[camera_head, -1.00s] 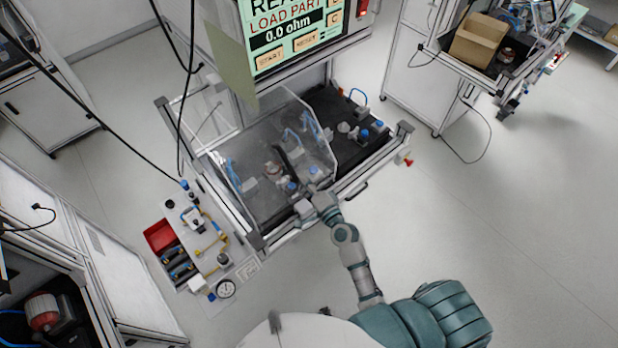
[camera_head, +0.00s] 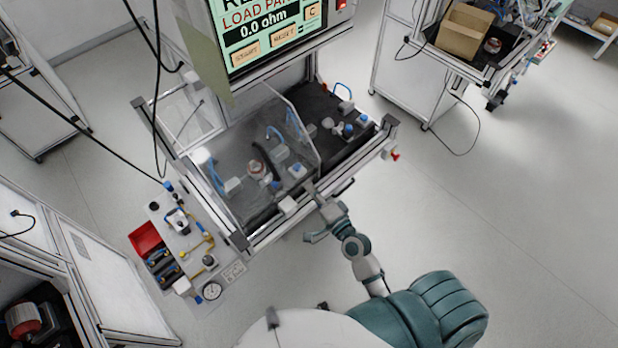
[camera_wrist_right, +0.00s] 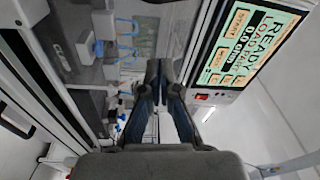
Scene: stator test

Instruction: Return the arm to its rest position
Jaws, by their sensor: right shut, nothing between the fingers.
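My right arm (camera_head: 361,256) reaches up from the bottom right of the head view. Its gripper (camera_head: 311,190) is at the front edge of the test station (camera_head: 262,238), close to the clear cover. In the right wrist view the two dark fingers (camera_wrist_right: 159,75) are together, with nothing between them. My left gripper is in neither view. A stator-like part (camera_head: 257,170) sits inside the station behind the clear cover (camera_head: 300,140). The screen (camera_head: 262,35) reads 0.0 ohm; in the wrist view it shows READY.
A cart with a cardboard box (camera_head: 464,32) stands at the upper right. A red motor-like part (camera_head: 24,321) is at the lower left. The floor on the right is clear.

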